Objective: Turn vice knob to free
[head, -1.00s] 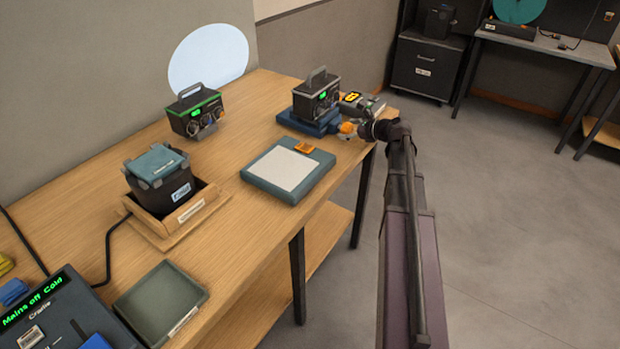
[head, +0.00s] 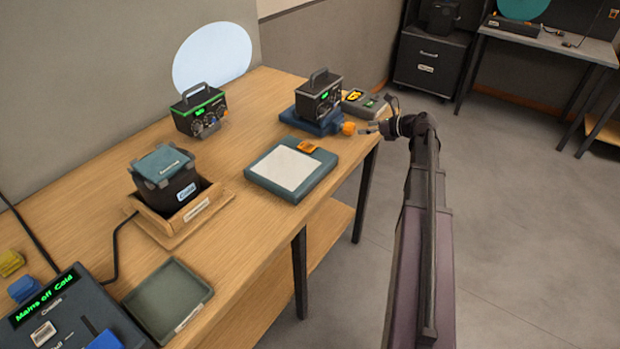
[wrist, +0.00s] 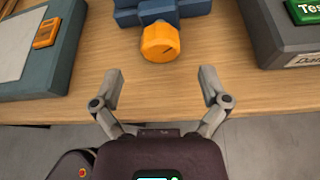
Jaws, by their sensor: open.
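The vice knob (wrist: 160,42) is orange with a dark line marked on its face. It sits at the front of the blue vice (wrist: 146,9), near the table's front edge. In the head view the knob (head: 349,128) shows at the right end of the blue vice (head: 318,122), which has a dark box with a handle (head: 318,97) on it. My gripper (wrist: 161,80) is open and empty. Its two fingers point toward the knob, one to each side, and stand short of it without touching. What the knob's mark points at cannot be read.
A teal pad with a white sheet (head: 286,168) and an orange clip lies left of the vice. A grey tester (head: 366,104) stands right of it. A second box with green trim (head: 198,112) stands further left. Clear floor lies beyond the table edge.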

